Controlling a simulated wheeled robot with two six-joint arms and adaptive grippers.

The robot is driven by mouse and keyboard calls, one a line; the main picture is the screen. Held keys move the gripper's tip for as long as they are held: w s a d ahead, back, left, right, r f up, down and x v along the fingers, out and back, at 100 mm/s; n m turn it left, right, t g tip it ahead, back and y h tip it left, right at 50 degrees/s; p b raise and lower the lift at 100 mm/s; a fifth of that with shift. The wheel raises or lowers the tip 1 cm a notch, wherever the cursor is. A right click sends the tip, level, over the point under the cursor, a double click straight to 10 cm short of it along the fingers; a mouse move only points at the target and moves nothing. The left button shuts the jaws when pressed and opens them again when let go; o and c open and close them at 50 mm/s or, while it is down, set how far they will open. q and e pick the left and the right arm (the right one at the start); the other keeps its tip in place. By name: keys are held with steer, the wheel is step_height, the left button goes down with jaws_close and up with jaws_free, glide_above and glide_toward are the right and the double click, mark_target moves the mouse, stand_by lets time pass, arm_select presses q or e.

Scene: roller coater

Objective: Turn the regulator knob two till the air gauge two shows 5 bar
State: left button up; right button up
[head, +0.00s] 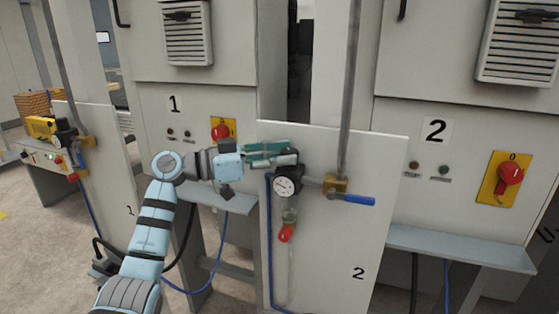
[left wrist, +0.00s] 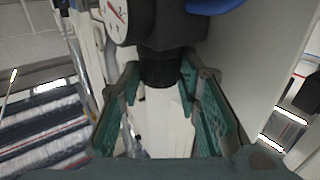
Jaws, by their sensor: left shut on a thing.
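Air gauge two (head: 284,186) is a small round white dial on the panel marked 2. Its reading is too small to tell. It also shows partly cut off at the top of the left wrist view (left wrist: 116,18), with a red needle mark. Regulator knob two (left wrist: 160,72) is a short black cylinder on the black regulator body (head: 289,161) above the gauge. My left gripper (head: 290,153) comes from the left, its green fingers on either side of the knob. In the left wrist view the fingertips (left wrist: 160,78) are closed on it. My right gripper is not in view.
A blue valve handle (head: 358,200) and a vertical grey pipe (head: 350,90) stand right of the regulator. Red rotary switches (head: 510,174) are on the cabinets. Another panel with a yellow device (head: 42,127) is at left.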

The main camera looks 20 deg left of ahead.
arm_select(q)
steer(key=o, duration=1.1)
steer(key=shift+o, duration=0.2)
steer(key=shift+s, duration=0.1)
steer(key=shift+a, duration=0.1)
steer(key=v, duration=0.8)
